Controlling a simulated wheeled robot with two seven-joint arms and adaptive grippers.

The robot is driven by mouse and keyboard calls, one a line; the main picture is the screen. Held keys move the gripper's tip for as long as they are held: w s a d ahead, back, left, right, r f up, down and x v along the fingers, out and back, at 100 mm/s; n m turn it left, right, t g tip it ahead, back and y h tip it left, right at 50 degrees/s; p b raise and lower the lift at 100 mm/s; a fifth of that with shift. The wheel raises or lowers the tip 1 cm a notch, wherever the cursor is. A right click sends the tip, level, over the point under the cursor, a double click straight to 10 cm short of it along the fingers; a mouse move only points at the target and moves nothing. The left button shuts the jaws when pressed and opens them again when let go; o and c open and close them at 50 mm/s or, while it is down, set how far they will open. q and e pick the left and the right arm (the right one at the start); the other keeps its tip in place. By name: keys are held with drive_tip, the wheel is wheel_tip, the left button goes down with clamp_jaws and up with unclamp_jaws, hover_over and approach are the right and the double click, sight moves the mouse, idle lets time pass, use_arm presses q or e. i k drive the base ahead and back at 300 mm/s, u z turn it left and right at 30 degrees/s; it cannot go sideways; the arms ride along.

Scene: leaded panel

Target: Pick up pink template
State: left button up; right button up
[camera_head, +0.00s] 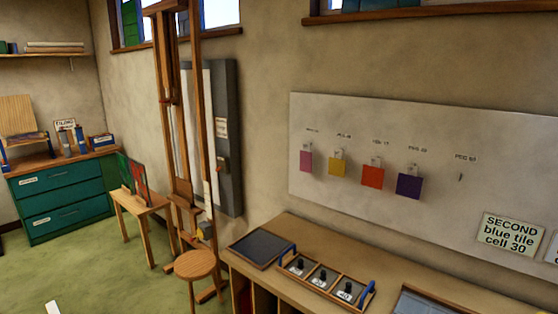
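The pink template (306,161) is a small tile hanging on the pale wall board (420,120), leftmost in a row. A yellow template (337,167), an orange-red one (372,177) and a purple one (409,186) hang to its right. Each hangs below a small label. A bare peg (460,177) shows at the right end of the row, with nothing on it.
Below the board, a wooden bench (330,240) holds a dark flat panel (262,249) and a blue-handled tray (318,283). A round stool (195,265) and tall wooden easel (170,120) stand left of it. Green floor (90,275) is open at lower left.

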sight(306, 158)
drive_tip(key=u, duration=0.65)
drive_tip(key=i, duration=1)
drive_tip(key=u, duration=0.4)
drive_tip(key=i, duration=1.1)
drive_tip(key=z, duration=0.35)
